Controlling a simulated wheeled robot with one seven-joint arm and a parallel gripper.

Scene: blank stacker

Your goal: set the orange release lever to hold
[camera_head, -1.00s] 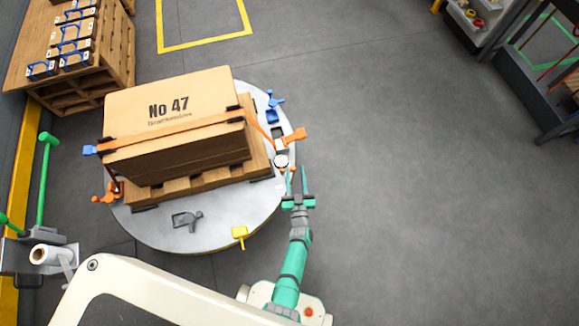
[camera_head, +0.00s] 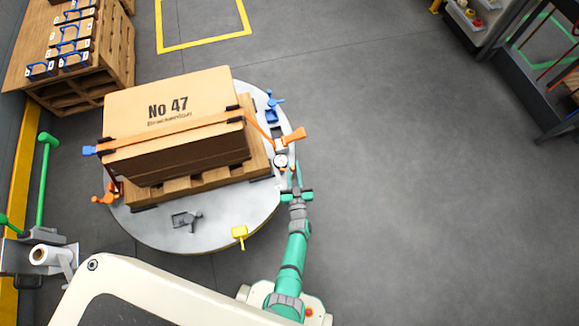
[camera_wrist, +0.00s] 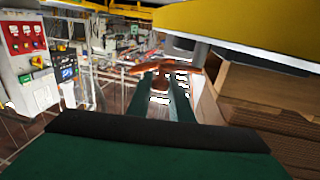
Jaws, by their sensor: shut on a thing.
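My gripper (camera_head: 294,168) is at the right edge of the round grey turntable (camera_head: 215,235), just below a small round gauge (camera_head: 281,160). Its green fingers are close together, shut on a small orange part that I take to be the orange release lever, mostly hidden by the fingers. In the wrist view, an orange-brown piece (camera_wrist: 170,83) shows between the fingers, with a wider orange bar (camera_wrist: 165,69) across just beyond the tips. A larger orange handle (camera_head: 294,136) stands above the gauge, apart from the fingers in the head view. The lever's setting cannot be read.
A strapped crate (camera_head: 205,90) marked No 47 rests on a wooden pallet (camera_head: 190,185) on the turntable. Blue (camera_head: 274,99) and yellow (camera_head: 240,233) handles and another orange one (camera_head: 106,195) stand around the rim. The floor (camera_head: 420,190) to the right is clear.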

